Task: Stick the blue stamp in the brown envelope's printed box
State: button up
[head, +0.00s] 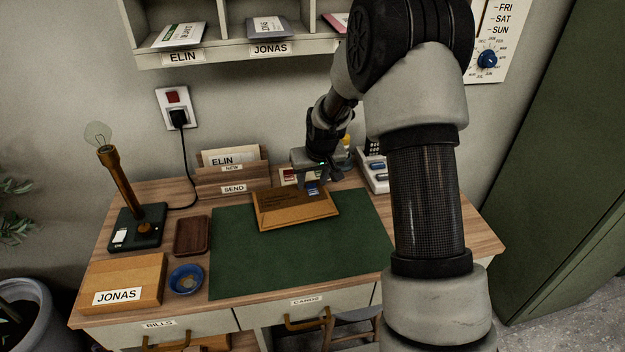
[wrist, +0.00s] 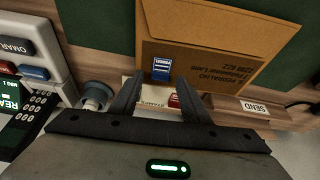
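The brown envelope (head: 290,212) lies on the green desk mat, with printed address lines on its face; it also fills the top of the wrist view (wrist: 210,62). The blue stamp (wrist: 162,68) lies flat against the envelope near its edge and shows small in the head view (head: 313,191). I cannot make out the printed box's outline around it. My gripper (wrist: 162,82) is open, its two fingers apart with nothing between them, and the stamp is just beyond the fingertips. In the head view my gripper (head: 318,184) is low over the envelope's far right part.
A pale sheet with a red stamp (wrist: 174,101) lies behind the envelope. A wooden letter holder (head: 232,180) stands at the back, a keypad device (head: 373,178) to the right. A lamp (head: 130,190), brown tray (head: 193,237) and blue dish (head: 187,279) are left. The mat's front (head: 300,263) is clear.

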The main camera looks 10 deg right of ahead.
jog(key=a+p+v, duration=0.1)
jog(key=p+v, duration=0.2)
jog(key=v, duration=1.5)
jog(key=s+r, duration=1)
jog(key=s, duration=0.4)
jog(key=s+m+t, duration=0.1)
jog(key=s, duration=1.3)
notch_tip(320, 180, up, 15)
jog(key=p, duration=1.4)
